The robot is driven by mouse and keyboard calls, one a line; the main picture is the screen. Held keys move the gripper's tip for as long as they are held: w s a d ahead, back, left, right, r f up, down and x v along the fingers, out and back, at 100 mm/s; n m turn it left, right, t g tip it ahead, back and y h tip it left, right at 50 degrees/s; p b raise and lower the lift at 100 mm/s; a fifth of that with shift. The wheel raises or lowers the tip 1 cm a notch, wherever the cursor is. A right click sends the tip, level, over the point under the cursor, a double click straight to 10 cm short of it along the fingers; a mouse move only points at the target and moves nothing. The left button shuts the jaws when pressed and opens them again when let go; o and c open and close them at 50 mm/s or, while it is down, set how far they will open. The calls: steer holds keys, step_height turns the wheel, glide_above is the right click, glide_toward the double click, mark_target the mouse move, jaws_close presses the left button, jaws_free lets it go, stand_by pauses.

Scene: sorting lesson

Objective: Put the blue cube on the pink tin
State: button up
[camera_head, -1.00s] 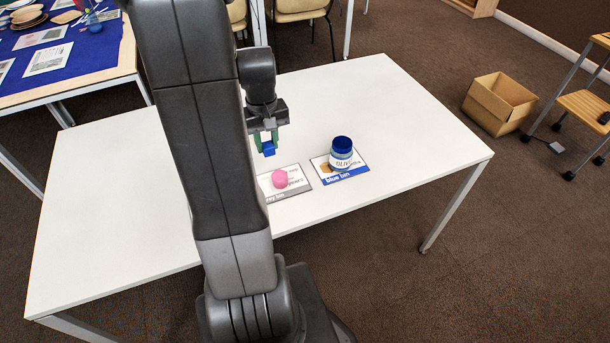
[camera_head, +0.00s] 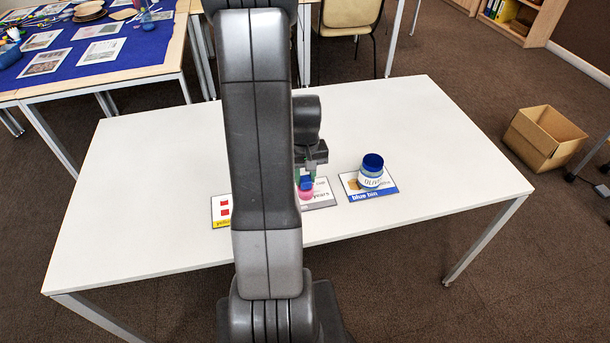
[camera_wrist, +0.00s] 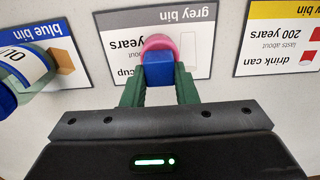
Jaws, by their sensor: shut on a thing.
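The blue cube (camera_head: 306,183) is between the fingers of my gripper (camera_head: 305,178), which is shut on it. The cube also shows in the wrist view (camera_wrist: 159,71), between the green fingertips of my gripper (camera_wrist: 159,84). The pink tin (camera_head: 304,194) stands on the grey bin card (camera_head: 322,194). In the head view the cube appears just above the tin. In the wrist view the cube covers part of the tin (camera_wrist: 158,42). I cannot tell whether cube and tin touch.
A blue-lidded jar (camera_head: 371,172) stands on the blue bin card (camera_head: 386,193) to the right. A yellow bin card (camera_head: 220,210) lies to the left, partly behind my arm. The white table (camera_head: 440,140) is otherwise clear. A cardboard box (camera_head: 545,138) is on the floor.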

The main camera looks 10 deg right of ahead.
mark_target(305, 177)
steer(key=shift+f, duration=0.1)
steer(key=o, duration=0.9)
steer(key=shift+o, duration=0.2)
step_height(305, 177, up, 12)
steer(key=shift+p, duration=0.4)
